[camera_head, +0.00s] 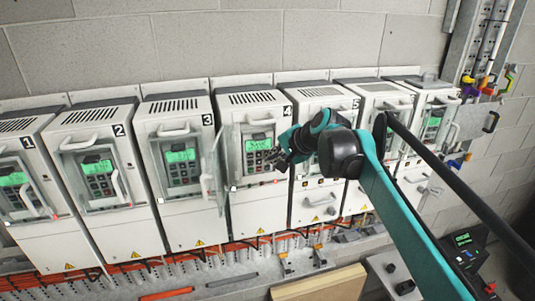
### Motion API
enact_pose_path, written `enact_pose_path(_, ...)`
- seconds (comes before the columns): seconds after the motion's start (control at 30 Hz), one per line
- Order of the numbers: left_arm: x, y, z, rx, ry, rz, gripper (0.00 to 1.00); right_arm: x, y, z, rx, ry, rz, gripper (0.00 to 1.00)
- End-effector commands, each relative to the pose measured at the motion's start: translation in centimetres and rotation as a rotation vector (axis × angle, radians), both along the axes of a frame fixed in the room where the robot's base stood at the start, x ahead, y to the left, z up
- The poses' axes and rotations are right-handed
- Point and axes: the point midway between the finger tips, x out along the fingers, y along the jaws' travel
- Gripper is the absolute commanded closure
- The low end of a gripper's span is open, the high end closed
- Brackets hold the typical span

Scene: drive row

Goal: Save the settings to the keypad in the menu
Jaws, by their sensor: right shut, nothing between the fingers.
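The drive cabinet marked 4 (258,214) stands in the middle of the row. Its clear door (220,172) is swung open to the left. Its keypad (254,161) is uncovered, with a lit green display (258,145) above dark buttons; the text is too small to read. My right gripper (279,160) is shut and empty at the right edge of this keypad, covering part of it. I cannot tell whether the fingertips touch a button. My left gripper is not in view.
Cabinets 1 (28,232), 2 (122,238) and 3 (190,222) stand left with doors shut. Further cabinets stand right, partly hidden by my arm. A wooden board (320,285) and a black device (465,254) are in front.

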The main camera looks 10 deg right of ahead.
Motion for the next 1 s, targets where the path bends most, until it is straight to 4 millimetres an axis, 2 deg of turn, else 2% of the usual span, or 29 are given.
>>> enact_pose_path(1.0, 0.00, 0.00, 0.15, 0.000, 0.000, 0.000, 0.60, 0.80, 0.03, 0.00, 0.000, 0.000, 0.000, 1.00)
